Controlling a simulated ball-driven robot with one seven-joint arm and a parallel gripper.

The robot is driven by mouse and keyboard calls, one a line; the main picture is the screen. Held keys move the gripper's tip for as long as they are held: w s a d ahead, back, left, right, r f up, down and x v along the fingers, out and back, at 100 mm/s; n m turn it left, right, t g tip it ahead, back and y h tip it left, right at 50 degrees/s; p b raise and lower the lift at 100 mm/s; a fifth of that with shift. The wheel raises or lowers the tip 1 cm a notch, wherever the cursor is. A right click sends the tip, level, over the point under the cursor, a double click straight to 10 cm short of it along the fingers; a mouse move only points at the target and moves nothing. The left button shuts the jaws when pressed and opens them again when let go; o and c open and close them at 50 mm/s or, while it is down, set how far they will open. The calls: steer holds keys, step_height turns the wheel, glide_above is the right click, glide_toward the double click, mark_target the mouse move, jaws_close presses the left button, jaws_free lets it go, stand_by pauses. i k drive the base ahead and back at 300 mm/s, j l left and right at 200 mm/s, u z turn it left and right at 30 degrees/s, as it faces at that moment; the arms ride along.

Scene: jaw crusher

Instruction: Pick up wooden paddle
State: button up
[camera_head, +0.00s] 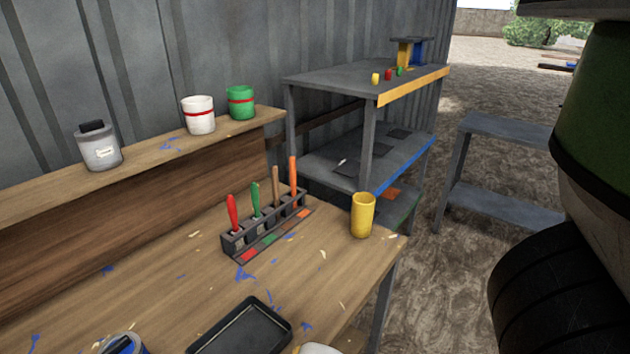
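A dark rack (232,243) stands on the wooden workbench (170,285) with several upright handled tools in it. One has a plain brown, wood-coloured handle (276,186); it looks like the wooden paddle, with its lower part hidden in the rack. It stands between a green handle (255,200) on its left and an orange handle (293,174) on its right. A red handle (233,212) is at the rack's left end. I cannot make out my gripper in this view.
A yellow cup (362,215) stands right of the rack near the bench edge. A black tray (240,330) lies in front, with a blue can (122,345) to its left. A white thing at the bottom edge is cut off. A metal shelf (340,78) stands behind the bench.

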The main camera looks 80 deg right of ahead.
mark_target(276, 192)
steer(key=z, duration=1.25)
steer(key=k+l+u, duration=0.1)
steer(key=l+u, duration=0.25)
steer(key=k+l+u, duration=0.1)
steer(key=u, duration=0.25)
steer(key=k+l+u, duration=0.15)
steer(key=u, duration=0.2)
